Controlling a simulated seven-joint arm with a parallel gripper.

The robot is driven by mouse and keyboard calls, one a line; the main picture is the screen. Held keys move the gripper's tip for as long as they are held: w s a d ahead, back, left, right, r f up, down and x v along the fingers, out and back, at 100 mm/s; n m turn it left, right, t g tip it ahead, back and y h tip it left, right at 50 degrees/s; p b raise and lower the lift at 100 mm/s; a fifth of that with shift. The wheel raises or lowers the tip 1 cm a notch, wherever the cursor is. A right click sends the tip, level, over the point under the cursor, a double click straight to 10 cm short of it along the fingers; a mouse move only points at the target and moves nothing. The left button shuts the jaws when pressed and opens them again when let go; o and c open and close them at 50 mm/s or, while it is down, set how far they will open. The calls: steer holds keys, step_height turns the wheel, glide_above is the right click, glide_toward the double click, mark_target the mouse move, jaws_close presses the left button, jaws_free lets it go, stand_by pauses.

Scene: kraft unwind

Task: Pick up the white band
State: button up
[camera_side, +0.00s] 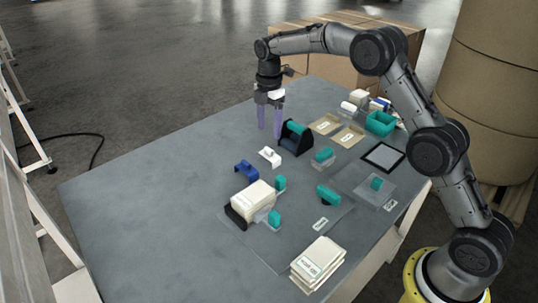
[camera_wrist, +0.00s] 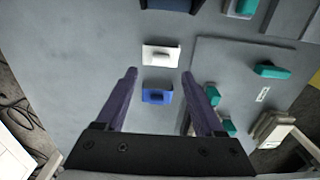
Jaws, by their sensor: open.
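The white band (camera_side: 270,156) looks like a small flat white piece with a raised grip on top. It lies on the grey table in front of the black holder. In the wrist view the white band (camera_wrist: 161,52) shows whole, just beyond my fingertips and between their lines. My gripper (camera_side: 270,125) is open and empty, pointing down above the table behind the white band, with its purple fingers apart.
A similar blue piece (camera_side: 246,171) lies near the white band, toward the front left. A black holder with a teal top (camera_side: 296,130) stands close behind it. Cream stacks (camera_side: 253,199) and teal-handled pieces (camera_side: 328,194) lie nearby. The table's left side is clear.

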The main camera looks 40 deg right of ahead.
mark_target(269, 149)
steer(key=shift+s+a+f, duration=0.1)
steer(key=shift+f, duration=3.65)
jaws_close()
